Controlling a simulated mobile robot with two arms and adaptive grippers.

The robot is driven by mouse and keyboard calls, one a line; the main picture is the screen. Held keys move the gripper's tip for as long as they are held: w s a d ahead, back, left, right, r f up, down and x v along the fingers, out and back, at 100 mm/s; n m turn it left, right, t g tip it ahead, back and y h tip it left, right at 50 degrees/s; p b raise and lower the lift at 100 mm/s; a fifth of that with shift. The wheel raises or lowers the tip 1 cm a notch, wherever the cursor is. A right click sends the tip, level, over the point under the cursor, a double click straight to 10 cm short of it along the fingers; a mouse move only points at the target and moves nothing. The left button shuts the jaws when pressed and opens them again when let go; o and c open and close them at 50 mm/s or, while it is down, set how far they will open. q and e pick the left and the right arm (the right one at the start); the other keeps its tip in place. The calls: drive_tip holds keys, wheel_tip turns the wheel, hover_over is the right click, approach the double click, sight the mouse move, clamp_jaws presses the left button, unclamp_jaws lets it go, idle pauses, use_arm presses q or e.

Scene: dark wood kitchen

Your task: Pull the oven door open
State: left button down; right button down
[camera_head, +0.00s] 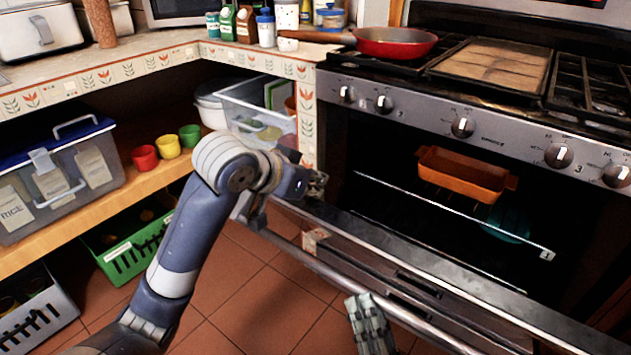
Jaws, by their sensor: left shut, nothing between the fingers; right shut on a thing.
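The oven door (400,275) is partly open, tilted down and out from the oven front. Its long metal handle (310,262) runs along the door's outer side. My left arm reaches in from the left, and my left gripper (316,188) is shut and empty by the door's upper left corner. My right gripper (368,322) shows at the bottom, shut on the handle, with its fingertips partly hidden. Inside the dark oven (400,190) are a wire rack (460,213) and an orange baking dish (465,175).
A red pan (395,42) sits on the stovetop above several knobs. Left of the oven, shelves hold a clear bin (262,110), small colored cups and a blue-lidded box (70,170). Green and grey crates stand low at left. Tiled floor (240,290) is open before the door.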

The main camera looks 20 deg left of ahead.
sight(309, 200)
use_arm(q)
drive_tip(key=shift+s+a+f, duration=0.25)
drive_tip(key=shift+s+f, duration=0.5)
drive_tip(key=shift+s, duration=0.25)
drive_tip(key=shift+s+a+f+t, duration=0.1)
drive_tip(key=shift+s+f+t, duration=0.2)
drive_tip(key=shift+s, duration=0.3)
use_arm(e)
drive_tip(key=shift+d+r, duration=0.1)
drive_tip(key=shift+r, duration=0.4)
use_arm(q)
drive_tip(key=shift+a, duration=0.1)
drive_tip(key=shift+s, duration=0.1)
use_arm(e)
drive_tip(key=c, duration=1.5)
unclamp_jaws()
drive_tip(key=shift+c, duration=0.2)
use_arm(q)
drive_tip(key=shift+a, duration=0.1)
use_arm(e)
drive_tip(key=shift+o, duration=0.4)
drive_tip(key=shift+f, duration=0.25)
use_arm(q)
drive_tip(key=shift+r, duration=0.1)
use_arm(e)
drive_tip(key=shift+f, duration=0.1)
